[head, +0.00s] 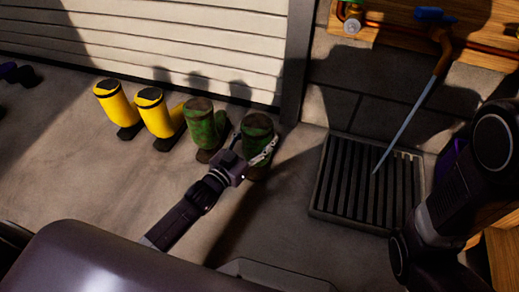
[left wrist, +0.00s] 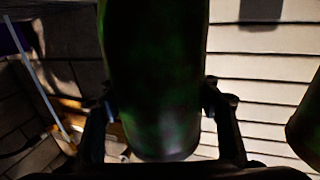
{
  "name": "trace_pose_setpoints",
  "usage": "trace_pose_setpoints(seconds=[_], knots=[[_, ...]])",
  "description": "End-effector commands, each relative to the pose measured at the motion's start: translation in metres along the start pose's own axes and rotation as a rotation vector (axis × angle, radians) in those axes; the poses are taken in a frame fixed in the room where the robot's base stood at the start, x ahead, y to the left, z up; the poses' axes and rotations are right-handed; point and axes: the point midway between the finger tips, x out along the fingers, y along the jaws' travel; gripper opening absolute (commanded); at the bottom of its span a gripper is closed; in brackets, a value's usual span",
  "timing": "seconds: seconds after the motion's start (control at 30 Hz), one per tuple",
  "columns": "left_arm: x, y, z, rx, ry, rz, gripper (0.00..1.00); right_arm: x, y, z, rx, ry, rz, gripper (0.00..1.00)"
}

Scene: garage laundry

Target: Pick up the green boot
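Two green camouflage boots with dark tops stand upright on the floor in the head view, the left one (head: 203,125) and the right one (head: 257,127). My left gripper (head: 250,152) is at the right green boot, with a finger on either side of its shaft. In the left wrist view that boot (left wrist: 155,80) fills the middle, between the two fingers (left wrist: 160,108). The fingers lie close along both edges; whether they press on it cannot be told. Part of another green boot (left wrist: 306,130) shows at the right edge. My right gripper is out of view.
Two yellow boots (head: 117,103) (head: 156,113) stand left of the green ones, before a white slatted door (head: 180,40). A dark floor grate (head: 330,185) lies to the right, with a hanging pipe or hose (head: 405,120) above it. The floor at front left is clear.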

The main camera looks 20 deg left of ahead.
Motion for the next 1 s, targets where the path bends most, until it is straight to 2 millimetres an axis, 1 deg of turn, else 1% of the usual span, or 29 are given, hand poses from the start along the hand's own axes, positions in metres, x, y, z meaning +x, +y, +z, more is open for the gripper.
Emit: trace_pose_setpoints(seconds=[0.03, 0.07, 0.47, 0.5, 0.77, 0.87, 1.0], knots=[[0.000, 0.000, 0.000, 0.000, 0.000, 0.000, 0.47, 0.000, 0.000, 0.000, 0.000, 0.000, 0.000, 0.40], [0.000, 0.000, 0.000, 0.000, 0.000, 0.000, 0.44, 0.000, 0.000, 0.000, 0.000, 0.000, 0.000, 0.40], [0.000, 0.000, 0.001, 0.001, -0.001, 0.000, 0.00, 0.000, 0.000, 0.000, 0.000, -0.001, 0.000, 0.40], [0.001, 0.000, -0.003, 0.002, 0.007, 0.001, 0.00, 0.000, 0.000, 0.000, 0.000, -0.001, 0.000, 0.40], [0.001, 0.000, -0.004, 0.002, 0.006, 0.001, 0.00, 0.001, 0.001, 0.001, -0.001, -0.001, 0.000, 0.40], [0.001, 0.000, -0.009, 0.002, 0.006, 0.001, 0.00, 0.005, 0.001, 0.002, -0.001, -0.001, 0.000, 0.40], [0.001, 0.000, -0.022, 0.002, 0.008, 0.001, 0.00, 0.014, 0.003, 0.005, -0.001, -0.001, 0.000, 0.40]])
